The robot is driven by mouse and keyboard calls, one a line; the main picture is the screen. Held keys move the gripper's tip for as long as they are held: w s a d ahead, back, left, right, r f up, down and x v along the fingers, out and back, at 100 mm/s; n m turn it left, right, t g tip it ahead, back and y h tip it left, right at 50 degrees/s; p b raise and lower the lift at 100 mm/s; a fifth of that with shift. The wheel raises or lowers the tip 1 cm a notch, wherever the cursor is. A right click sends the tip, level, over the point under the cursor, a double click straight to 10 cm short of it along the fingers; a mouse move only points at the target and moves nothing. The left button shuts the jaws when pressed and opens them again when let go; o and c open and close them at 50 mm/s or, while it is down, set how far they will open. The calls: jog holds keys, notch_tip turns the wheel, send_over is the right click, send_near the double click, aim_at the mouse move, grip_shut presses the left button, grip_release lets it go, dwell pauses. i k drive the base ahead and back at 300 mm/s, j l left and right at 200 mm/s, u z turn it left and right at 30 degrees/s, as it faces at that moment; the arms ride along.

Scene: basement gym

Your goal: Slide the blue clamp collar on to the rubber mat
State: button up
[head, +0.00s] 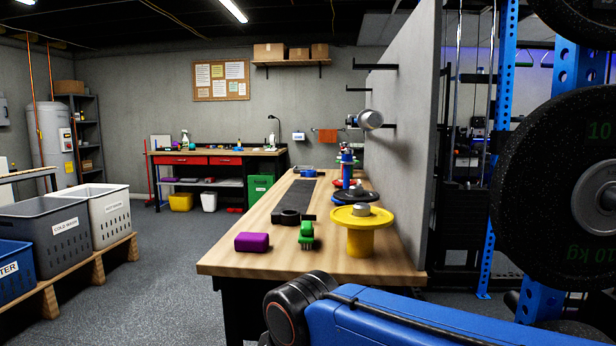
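A small blue item (307,172), which looks like the blue clamp collar, lies near the far end of the wooden bench; it is too small to make out its shape. A long dark strip, which looks like the rubber mat (314,192), lies lengthwise along the bench top. I cannot tell whether the blue item touches the mat. My blue arm crosses the bottom right, in front of the bench. My gripper is not in view.
On the wooden bench (225,262) stand a purple block (252,242), a green item (306,236) and a yellow stand (361,237). Behind it are a black disc (351,197) and a blue post (347,173). A grey wall panel (412,140) borders the right. Open floor lies left.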

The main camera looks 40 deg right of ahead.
aim_at(307, 173)
jog(key=i+j+u, duration=0.25)
jog(key=i+u, duration=0.65)
jog(key=i+j+u, duration=0.1)
jog(key=i, duration=0.8)
jog(key=i+j, duration=0.15)
jog(key=i, duration=0.7)
jog(key=i+z, duration=0.75)
jog(key=z, duration=0.15)
jog(key=i+j+z, duration=0.2)
jog(key=i+z, duration=0.2)
jog(key=i+l+z, duration=0.2)
jog(key=i+z, duration=0.2)
jog(key=i+l+z, duration=0.1)
jog(key=i+z, duration=0.2)
jog(key=z, duration=0.15)
jog(key=i+z, duration=0.4)
jog(key=k+j, duration=0.05)
